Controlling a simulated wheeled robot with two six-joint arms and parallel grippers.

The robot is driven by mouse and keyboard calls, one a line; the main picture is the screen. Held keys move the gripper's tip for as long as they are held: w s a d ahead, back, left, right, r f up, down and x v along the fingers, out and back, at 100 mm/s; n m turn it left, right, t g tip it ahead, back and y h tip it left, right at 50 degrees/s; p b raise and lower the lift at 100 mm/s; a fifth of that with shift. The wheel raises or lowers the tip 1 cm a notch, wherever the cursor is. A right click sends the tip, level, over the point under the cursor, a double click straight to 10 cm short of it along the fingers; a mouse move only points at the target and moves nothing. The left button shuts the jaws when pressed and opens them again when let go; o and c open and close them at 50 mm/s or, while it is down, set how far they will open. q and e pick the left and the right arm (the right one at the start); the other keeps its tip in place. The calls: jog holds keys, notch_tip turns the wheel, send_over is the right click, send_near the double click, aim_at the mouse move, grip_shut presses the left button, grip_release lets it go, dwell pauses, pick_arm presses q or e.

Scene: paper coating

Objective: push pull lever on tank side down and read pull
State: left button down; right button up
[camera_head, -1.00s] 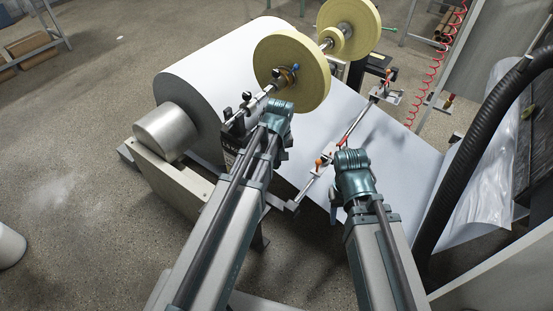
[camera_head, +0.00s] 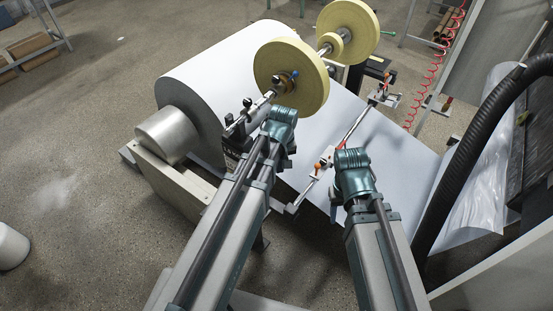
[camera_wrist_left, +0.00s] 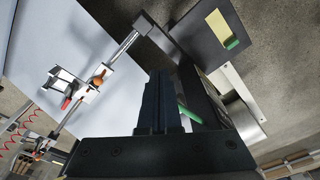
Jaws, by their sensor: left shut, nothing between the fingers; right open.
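In the left wrist view, my left gripper (camera_wrist_left: 160,80) is shut and empty, its dark fingers pointing up the picture. A green lever (camera_wrist_left: 190,112) shows just right of the fingers, beside a dark housing; I cannot tell whether they touch. Another green piece (camera_wrist_left: 232,43) sits by a yellow label on a dark plate (camera_wrist_left: 205,45). In the head view, my left wrist is over the black unit (camera_head: 238,143) at the front end of the paper roll, and its fingertips are hidden. My right gripper (camera_head: 337,197) is open, above the paper sheet. No tank can be made out clearly.
The white paper roll (camera_head: 205,75) lies behind my left arm. Two yellow discs (camera_head: 290,72) stand above it on a shaft. A rail with orange-knobbed clamps (camera_head: 322,168) crosses the sheet. A black hose (camera_head: 480,140) runs at the right.

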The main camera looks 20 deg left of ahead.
pick_arm(q)
notch_tip(320, 180, up, 12)
jog(key=s+p, duration=0.1)
jog(key=p, duration=0.9)
jog(key=shift+d+f+p, duration=0.2)
jog(key=shift+d+p, duration=0.1)
jog(key=shift+p, duration=0.05)
jog(key=s+d+f+m+g+b, duration=0.1)
jog(key=s+d+f+m+b, duration=0.1)
jog(key=s+d+m, duration=0.6)
jog(key=s+m, duration=0.2)
jog(key=s, duration=0.1)
jog(key=shift+d+y, duration=0.3)
